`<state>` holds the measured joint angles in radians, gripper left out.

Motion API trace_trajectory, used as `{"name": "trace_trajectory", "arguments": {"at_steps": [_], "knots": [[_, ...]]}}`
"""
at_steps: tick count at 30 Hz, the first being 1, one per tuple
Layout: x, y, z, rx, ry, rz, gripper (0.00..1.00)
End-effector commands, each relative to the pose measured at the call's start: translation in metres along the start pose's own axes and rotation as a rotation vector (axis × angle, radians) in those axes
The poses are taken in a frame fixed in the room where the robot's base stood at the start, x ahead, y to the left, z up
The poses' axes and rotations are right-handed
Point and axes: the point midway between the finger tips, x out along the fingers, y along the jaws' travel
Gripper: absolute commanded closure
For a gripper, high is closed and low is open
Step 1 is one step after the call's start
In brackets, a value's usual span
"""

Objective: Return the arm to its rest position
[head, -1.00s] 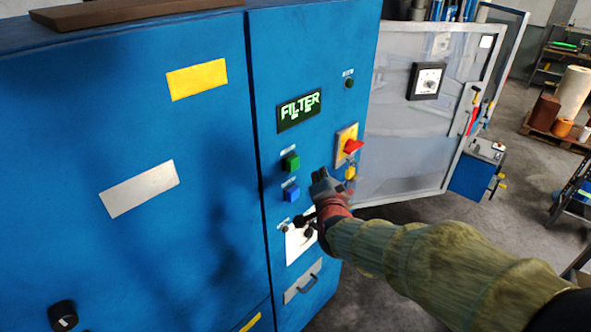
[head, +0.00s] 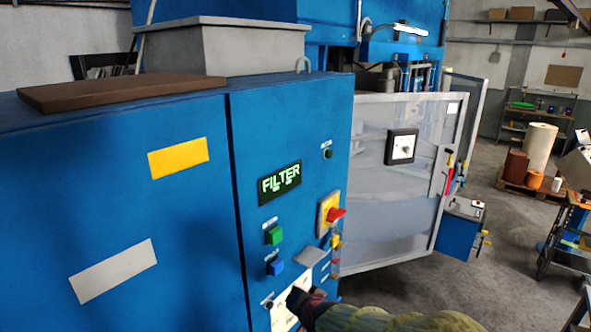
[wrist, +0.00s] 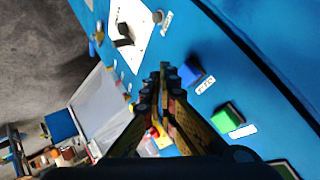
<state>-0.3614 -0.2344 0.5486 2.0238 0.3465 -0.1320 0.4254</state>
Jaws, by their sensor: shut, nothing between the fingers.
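My gripper (head: 299,298) is at the bottom edge of the head view, in front of the lower control panel of the blue cabinet (head: 190,250). The sleeved arm behind it is mostly cut off by the frame. In the wrist view my gripper (wrist: 163,75) has its fingers together with nothing between them. Beyond the fingers are a blue button (wrist: 191,73), a green button (wrist: 228,118) and a white plate with a black handle (wrist: 128,38). The fingers appear apart from the panel, but the exact gap cannot be told.
A clear-panelled guard door (head: 400,215) stands to the right.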

Motion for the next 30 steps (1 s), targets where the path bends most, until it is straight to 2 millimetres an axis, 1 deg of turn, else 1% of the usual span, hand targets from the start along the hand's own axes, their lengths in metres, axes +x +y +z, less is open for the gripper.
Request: {"name": "trace_trajectory", "arguments": {"at_steps": [1, 2, 3, 5, 6, 8, 9, 11, 12, 14, 15, 18, 21, 23, 27, 30], "knots": [[-0.013, 0.009, 0.017, -0.069, -0.070, 0.024, 1.00], [-0.020, 0.019, 0.030, -0.115, -0.117, 0.043, 1.00], [-0.031, 0.033, 0.045, -0.171, -0.177, 0.066, 1.00], [-0.050, 0.057, 0.066, -0.254, -0.261, 0.100, 1.00], [-0.065, 0.074, 0.079, -0.306, -0.312, 0.122, 1.00], [-0.088, 0.102, 0.097, -0.380, -0.384, 0.154, 1.00], [-0.105, 0.123, 0.108, -0.423, -0.428, 0.177, 1.00], [-0.127, 0.150, 0.122, -0.475, -0.477, 0.208, 1.00], [-0.140, 0.167, 0.130, -0.501, -0.501, 0.226, 1.00], [-0.159, 0.191, 0.141, -0.530, -0.528, 0.253, 1.00], [-0.169, 0.206, 0.147, -0.543, -0.536, 0.270, 1.00], [-0.189, 0.236, 0.159, -0.551, -0.523, 0.306, 1.00], [-0.198, 0.257, 0.162, -0.537, -0.462, 0.328, 1.00], [-0.200, 0.264, 0.161, -0.527, -0.418, 0.332, 1.00], [-0.204, 0.273, 0.157, -0.503, -0.348, 0.338, 1.00], [-0.203, 0.277, 0.157, -0.493, -0.336, 0.344, 1.00]]}}
